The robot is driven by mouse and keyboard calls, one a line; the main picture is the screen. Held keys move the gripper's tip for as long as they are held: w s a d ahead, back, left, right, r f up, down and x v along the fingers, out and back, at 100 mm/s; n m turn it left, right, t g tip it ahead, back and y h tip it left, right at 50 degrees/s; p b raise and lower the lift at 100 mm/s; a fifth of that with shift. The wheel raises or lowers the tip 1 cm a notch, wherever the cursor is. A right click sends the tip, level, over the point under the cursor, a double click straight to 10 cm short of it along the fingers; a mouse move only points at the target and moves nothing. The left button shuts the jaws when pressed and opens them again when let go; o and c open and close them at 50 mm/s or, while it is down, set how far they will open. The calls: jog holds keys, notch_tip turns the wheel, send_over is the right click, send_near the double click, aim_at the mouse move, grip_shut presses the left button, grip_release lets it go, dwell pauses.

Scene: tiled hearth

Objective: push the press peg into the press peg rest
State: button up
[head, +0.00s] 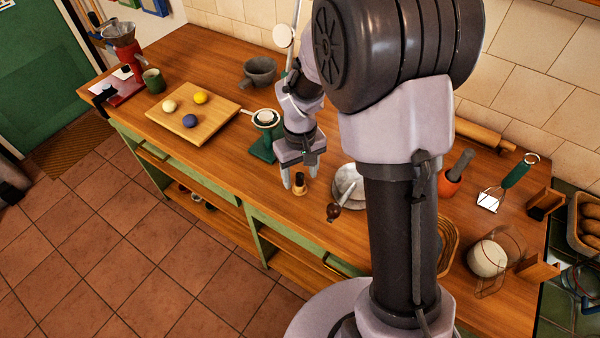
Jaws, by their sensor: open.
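A small upright peg (299,179) with a dark band stands near the front edge of the wooden counter. It looks like the press peg. A pale wooden base (300,190) shows under it and may be the press peg rest; how deep the peg sits in it is too small to tell. My gripper (299,175) points down over the peg, open, with its fingers near the peg's sides. I cannot tell whether they touch it. Nothing is held.
A round grey press-like object (349,183) with a dark-knobbed handle (334,211) is close on the right. A green stand with a white dish (265,118) is at the left. A board (192,118) with several balls lies farther left. My arm hides part of the counter.

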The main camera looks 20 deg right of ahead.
jog(key=shift+r+p, duration=1.45)
jog(key=shift+r, duration=0.35)
notch_tip(320, 180, up, 18)
jog(key=p, duration=0.6)
jog(key=shift+f, duration=0.25)
jog(key=s+a+m+t+y+b, duration=0.1)
jog(key=s+a+m+t+b, duration=0.1)
jog(key=s+b, duration=0.3)
jog(key=s+a+f+m+t+y+b, duration=0.1)
jog(key=s+a+m+t+b, duration=0.1)
jog(key=s, duration=1.1)
jog(key=m+t+b, duration=0.1)
jog(key=m+b, duration=0.1)
jog(key=b, duration=0.1)
jog(key=shift+s+m+t, duration=0.3)
jog(key=shift+s+t, duration=0.1)
